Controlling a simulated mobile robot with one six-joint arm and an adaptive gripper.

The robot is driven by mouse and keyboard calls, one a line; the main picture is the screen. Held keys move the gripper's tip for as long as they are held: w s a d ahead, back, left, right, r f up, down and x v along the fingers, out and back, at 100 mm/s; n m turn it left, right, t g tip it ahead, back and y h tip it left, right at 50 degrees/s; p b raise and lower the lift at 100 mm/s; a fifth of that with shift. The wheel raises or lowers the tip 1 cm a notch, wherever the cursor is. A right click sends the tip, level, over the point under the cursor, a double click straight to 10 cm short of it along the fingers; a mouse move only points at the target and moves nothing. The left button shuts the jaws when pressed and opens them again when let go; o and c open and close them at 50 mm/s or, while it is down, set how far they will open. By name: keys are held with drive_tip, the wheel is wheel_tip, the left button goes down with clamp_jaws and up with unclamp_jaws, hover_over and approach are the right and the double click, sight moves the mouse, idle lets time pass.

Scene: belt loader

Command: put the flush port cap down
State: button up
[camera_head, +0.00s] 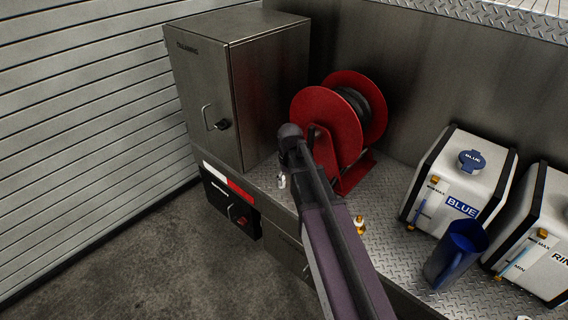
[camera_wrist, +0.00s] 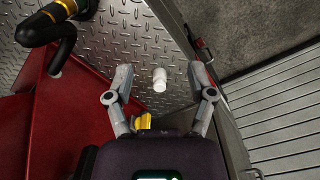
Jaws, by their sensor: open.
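A small white capped cylinder (camera_wrist: 160,79), which looks like the flush port cap, is on the diamond-plate deck near its edge in the wrist view. My gripper (camera_wrist: 160,72) is open, with one finger on each side of the white piece and a gap to both. Neither finger seems to touch it. In the head view my arm hides most of the gripper. A small whitish shape (camera_head: 281,182) shows left of the arm's end at the deck edge; I cannot tell whether it is the cap or a fingertip.
A red hose reel (camera_head: 328,120) stands close beside my arm, with a steel cabinet (camera_head: 240,80) to the left. A brass fitting (camera_head: 359,221) stands on the deck right of the arm. Farther right are a blue jug (camera_head: 455,255) and a white tank labelled BLUE (camera_head: 480,185).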

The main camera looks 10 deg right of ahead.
drive_tip(key=s, duration=1.5)
drive_tip(key=shift+a, duration=0.1)
wheel_tip(320, 180, down, 4)
drive_tip(key=b, duration=0.4)
